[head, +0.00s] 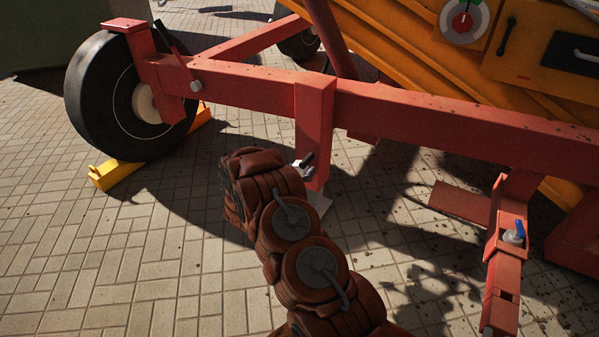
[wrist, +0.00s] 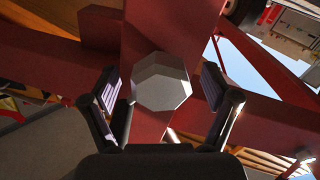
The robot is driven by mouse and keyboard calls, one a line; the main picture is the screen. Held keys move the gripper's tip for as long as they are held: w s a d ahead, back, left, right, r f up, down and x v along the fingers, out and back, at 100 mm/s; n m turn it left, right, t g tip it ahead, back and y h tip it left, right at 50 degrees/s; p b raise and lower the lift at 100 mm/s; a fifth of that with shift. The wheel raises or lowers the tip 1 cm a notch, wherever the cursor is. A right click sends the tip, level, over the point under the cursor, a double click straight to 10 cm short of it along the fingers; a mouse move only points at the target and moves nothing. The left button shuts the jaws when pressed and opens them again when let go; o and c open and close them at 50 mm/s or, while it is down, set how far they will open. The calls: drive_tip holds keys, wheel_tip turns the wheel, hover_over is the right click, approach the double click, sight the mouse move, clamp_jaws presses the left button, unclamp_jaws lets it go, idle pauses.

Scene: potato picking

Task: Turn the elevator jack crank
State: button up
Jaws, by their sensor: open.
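In the wrist view a grey, eight-sided knob (wrist: 162,82), apparently the end of the jack crank, stands in front of a red post. My gripper (wrist: 158,92) is open, with one dark finger on each side of the knob. Gaps show between the knob and both fingers, and I cannot tell how deep it sits between them. In the head view the red jack post (head: 314,120) hangs from the frame beam. Small silver and dark parts show at its lower end beside my wrist; I cannot tell whether they are crank or fingertips. My arm hides most of the gripper there.
A red frame beam (head: 430,112) crosses above my arm. A black wheel (head: 95,95) with a yellow chock (head: 118,174) stands at the left. A red bracket with a blue-handled part (head: 515,236) stands at the right. The paving (head: 150,270) at the lower left is clear.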

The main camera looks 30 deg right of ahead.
drive_tip(key=shift+c, duration=0.4)
clamp_jaws()
idle(0.4)
drive_tip(key=shift+r+n+p, duration=0.2)
drive_tip(key=shift+n+p, duration=0.1)
drive_tip(key=shift+p, duration=0.5)
